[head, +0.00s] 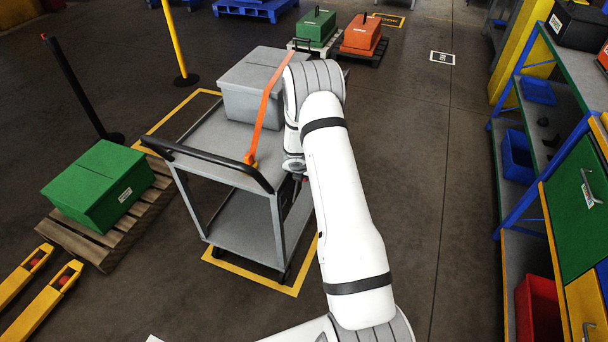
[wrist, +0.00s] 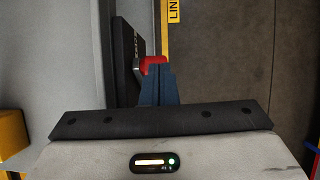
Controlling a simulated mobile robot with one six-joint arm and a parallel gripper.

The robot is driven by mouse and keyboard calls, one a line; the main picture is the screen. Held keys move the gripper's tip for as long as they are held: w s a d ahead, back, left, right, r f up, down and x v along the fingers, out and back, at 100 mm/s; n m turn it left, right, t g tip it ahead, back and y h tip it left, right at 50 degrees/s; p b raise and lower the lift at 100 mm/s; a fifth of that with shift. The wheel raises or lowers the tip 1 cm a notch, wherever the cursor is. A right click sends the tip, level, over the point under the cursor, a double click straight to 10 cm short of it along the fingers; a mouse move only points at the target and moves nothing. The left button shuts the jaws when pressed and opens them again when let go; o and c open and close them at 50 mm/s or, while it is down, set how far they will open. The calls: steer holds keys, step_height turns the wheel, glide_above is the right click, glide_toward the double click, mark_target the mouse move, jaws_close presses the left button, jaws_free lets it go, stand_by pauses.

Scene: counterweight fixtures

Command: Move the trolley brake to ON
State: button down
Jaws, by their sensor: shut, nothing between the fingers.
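The grey trolley (head: 225,161) stands within a yellow floor outline, with a black push handle on its near left end. In the wrist view a black plate (wrist: 123,60) is on the trolley's side, its lettering unreadable at this angle. A small lever with a red tip (wrist: 154,61) and a metal stem sticks out from it, taken to be the brake. My gripper (wrist: 156,72) is shut and empty, its blue-grey fingers right at the red tip. I cannot tell whether they touch it. In the head view my arm hides the fingertips and lever.
A green box (head: 96,187) on a pallet stands at left. A shelf rack (head: 548,120) stands at right. The floor between rack and arm is clear.

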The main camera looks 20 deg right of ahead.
steer(key=w+d+r+p+v, duration=0.1)
steer(key=p+v, duration=0.1)
steer(key=v, duration=1.1)
steer(key=shift+d+p, duration=0.15)
steer(key=shift+p, duration=0.2)
steer(key=shift+w, duration=0.1)
